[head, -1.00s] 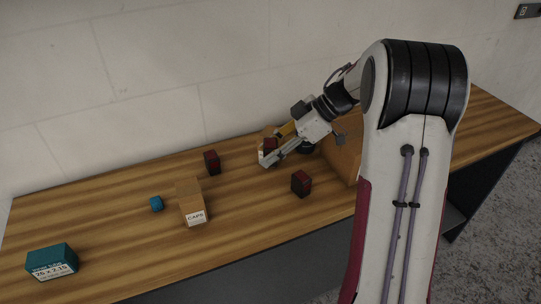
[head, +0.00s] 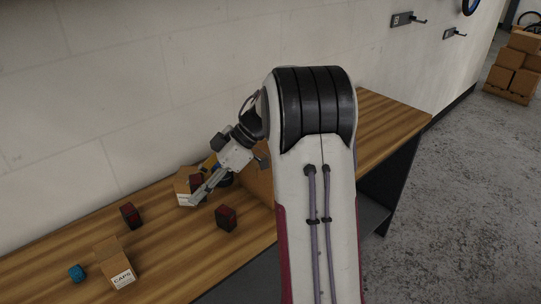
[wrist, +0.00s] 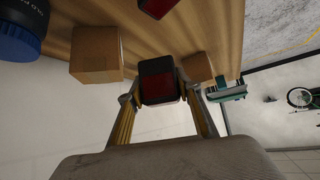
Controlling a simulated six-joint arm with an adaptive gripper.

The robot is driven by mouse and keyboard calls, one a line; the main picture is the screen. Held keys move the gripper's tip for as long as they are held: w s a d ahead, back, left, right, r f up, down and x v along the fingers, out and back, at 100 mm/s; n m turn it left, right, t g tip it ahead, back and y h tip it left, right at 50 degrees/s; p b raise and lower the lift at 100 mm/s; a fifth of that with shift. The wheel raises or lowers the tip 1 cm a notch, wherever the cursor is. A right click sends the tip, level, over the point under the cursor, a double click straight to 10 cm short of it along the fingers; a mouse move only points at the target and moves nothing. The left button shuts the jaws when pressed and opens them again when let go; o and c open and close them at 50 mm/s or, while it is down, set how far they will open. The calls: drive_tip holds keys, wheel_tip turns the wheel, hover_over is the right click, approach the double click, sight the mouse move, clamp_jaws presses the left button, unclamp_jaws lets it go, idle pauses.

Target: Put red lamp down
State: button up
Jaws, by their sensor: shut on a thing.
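My gripper (head: 200,188) is over the wooden bench, shut on a dark red lamp (head: 196,180). In the wrist view, this lamp (wrist: 158,82) sits between my two fingers (wrist: 159,98), its red face and black casing showing. I cannot tell whether the lamp touches the bench. A second red lamp (head: 131,215) stands on the bench to the left of my gripper, and a third (head: 226,217) stands in front and to the right. One of these loose lamps shows in part at the top of the wrist view (wrist: 157,7).
A cardboard box (head: 183,188) stands close beside my gripper. An open CAPS box (head: 116,266) and a blue item (head: 76,272) lie left on the bench (head: 60,250). A blue and black container (wrist: 20,28) shows in the wrist view. Boxes (head: 516,66) are stacked far right.

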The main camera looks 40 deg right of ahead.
sight(253, 165)
drive_tip(key=d+r+m+t, duration=0.1)
drive_tip(key=d+r, duration=0.1)
drive_tip(key=d, duration=0.4)
drive_tip(key=d+r+m+t+h, duration=0.1)
drive_tip(key=d+m, duration=0.1)
drive_tip(key=d, duration=0.3)
drive_tip(key=d+r+m+t+h, duration=0.1)
drive_tip(key=d+r+m, duration=0.1)
drive_tip(key=d, duration=0.4)
drive_tip(key=shift+s+d+r, duration=0.2)
drive_tip(key=shift+d+r, duration=0.1)
drive_tip(key=shift+r, duration=0.05)
drive_tip(key=d+r+m+t+h, duration=0.1)
drive_tip(key=d+r+m+h, duration=0.2)
drive_tip(key=d, duration=0.3)
drive_tip(key=d+r+m+t+h, duration=0.1)
drive_tip(key=d+r+m+h, duration=0.2)
drive_tip(key=d, duration=0.3)
drive_tip(key=shift+w+r+m, duration=0.15)
drive_tip(key=shift+w+m, duration=0.15)
drive_tip(key=shift+m, duration=0.6)
drive_tip(key=shift+f, duration=3.15)
drive_tip(key=shift+f, duration=1.9)
drive_tip(key=shift+f, duration=0.15)
